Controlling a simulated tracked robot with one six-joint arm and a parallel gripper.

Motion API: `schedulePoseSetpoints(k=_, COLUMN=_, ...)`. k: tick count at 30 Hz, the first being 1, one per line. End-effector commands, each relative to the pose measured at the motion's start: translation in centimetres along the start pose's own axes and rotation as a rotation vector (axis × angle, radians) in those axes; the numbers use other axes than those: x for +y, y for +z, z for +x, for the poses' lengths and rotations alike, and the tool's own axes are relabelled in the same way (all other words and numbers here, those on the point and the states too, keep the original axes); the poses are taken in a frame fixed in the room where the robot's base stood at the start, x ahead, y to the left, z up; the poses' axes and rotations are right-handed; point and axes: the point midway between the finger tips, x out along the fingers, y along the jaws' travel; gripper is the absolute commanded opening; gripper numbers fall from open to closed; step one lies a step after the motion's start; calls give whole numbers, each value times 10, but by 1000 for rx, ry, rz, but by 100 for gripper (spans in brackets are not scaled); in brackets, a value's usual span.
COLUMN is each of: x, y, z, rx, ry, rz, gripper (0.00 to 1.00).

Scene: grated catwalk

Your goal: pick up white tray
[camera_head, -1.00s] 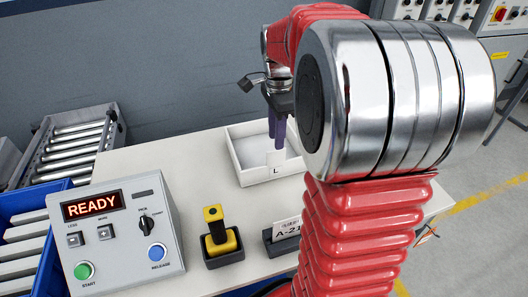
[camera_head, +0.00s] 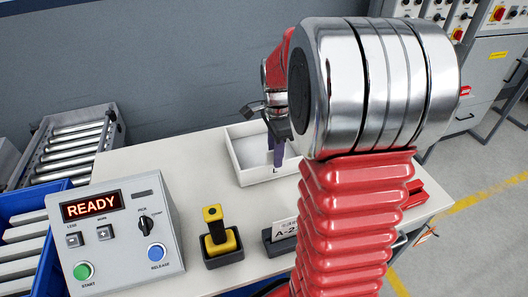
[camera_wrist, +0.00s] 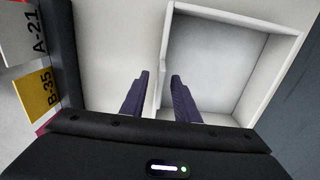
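My gripper (camera_head: 273,161) is down at the tray's near wall. In the wrist view its two dark purple fingers (camera_wrist: 160,82) are apart, one on the outer side of the tray's wall and one on the inner side. A gap shows between the fingers and the wall. My arm hides the tray's right side in the head view.
A control box (camera_head: 118,238) reading READY stands at the left front. A yellow-and-black device (camera_head: 221,240) and a holder with an A-21 card (camera_head: 284,232) stand in front of the tray. A roller conveyor (camera_head: 75,145) is at left. The table left of the tray is clear.

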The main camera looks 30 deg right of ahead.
Motion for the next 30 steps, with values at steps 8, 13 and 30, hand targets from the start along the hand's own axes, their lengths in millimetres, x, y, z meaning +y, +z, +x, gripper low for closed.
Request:
schedulePoseSetpoints(k=8, x=0, y=-1, z=32, rx=0, ry=1, rz=0, gripper=28)
schedulePoseSetpoints(k=13, x=0, y=0, z=34, rx=0, ry=0, rz=-1, gripper=28)
schedulePoseSetpoints(k=30, x=0, y=0, z=33, rx=0, ry=0, rz=-2, gripper=15)
